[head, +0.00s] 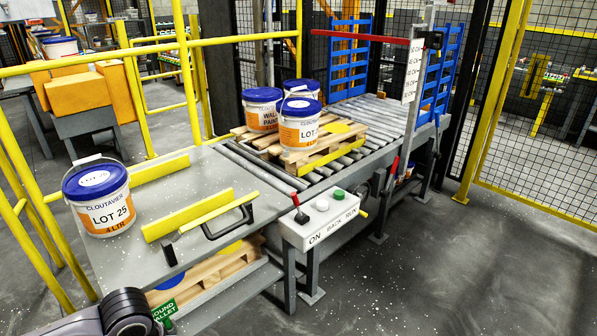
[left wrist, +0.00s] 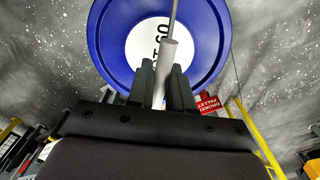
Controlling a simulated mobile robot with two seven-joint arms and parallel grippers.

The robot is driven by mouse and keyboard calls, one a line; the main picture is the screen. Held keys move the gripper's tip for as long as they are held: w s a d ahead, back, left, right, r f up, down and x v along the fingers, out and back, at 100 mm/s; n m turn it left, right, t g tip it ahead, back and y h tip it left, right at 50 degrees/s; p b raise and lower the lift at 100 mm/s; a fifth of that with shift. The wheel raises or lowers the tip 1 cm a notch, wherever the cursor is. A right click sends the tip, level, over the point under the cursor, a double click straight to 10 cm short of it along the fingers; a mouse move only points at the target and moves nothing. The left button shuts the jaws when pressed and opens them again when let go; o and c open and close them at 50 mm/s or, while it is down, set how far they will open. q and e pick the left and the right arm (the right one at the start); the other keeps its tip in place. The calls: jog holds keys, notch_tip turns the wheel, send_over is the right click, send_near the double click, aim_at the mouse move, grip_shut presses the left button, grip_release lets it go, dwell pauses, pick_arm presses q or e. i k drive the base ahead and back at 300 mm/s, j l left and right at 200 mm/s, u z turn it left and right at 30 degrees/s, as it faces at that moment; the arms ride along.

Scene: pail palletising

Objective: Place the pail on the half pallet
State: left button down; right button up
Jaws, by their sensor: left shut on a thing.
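In the left wrist view my left gripper (left wrist: 163,78) is shut on the grey handle grip of a pail with a blue lid (left wrist: 97,42). A white round label on the lid is partly legible, ending in "60". The pail hangs below the fingers with speckled grey floor around it, and its sides are hidden. This pail and my left gripper are not in the head view. A small wooden pallet (head: 262,146) with yellow parts lies on the roller conveyor, bearing three blue-lidded pails (head: 300,128). Its right corner has bare room. My right gripper is not in view.
Another pail, LOT 25 (head: 100,205), stands on the grey table (head: 140,262), by yellow bars and a black handle. A control box (head: 318,222) and red-topped lever (head: 301,212) stand before the conveyor (head: 388,112). A yellow rail (head: 80,62) runs behind. Floor at right is clear.

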aim_at(337, 128)
jog(key=i+l, duration=0.2)
jog(key=l, duration=0.2)
jog(key=i+l+u, duration=0.1)
jog(key=i+l, duration=0.15)
jog(key=l, duration=0.15)
jog(key=i+l, duration=0.2)
jog(key=l, duration=0.2)
jog(key=i+l+u, duration=0.1)
jog(key=l, duration=0.35)
jog(key=i+l, duration=0.3)
jog(key=l, duration=0.15)
jog(key=i+l+u, duration=0.1)
jog(key=l, duration=0.3)
jog(key=i+l, duration=0.25)
jog(key=l, duration=0.2)
jog(key=i+l+u, duration=0.1)
jog(key=l, duration=0.35)
jog(key=i, duration=0.1)
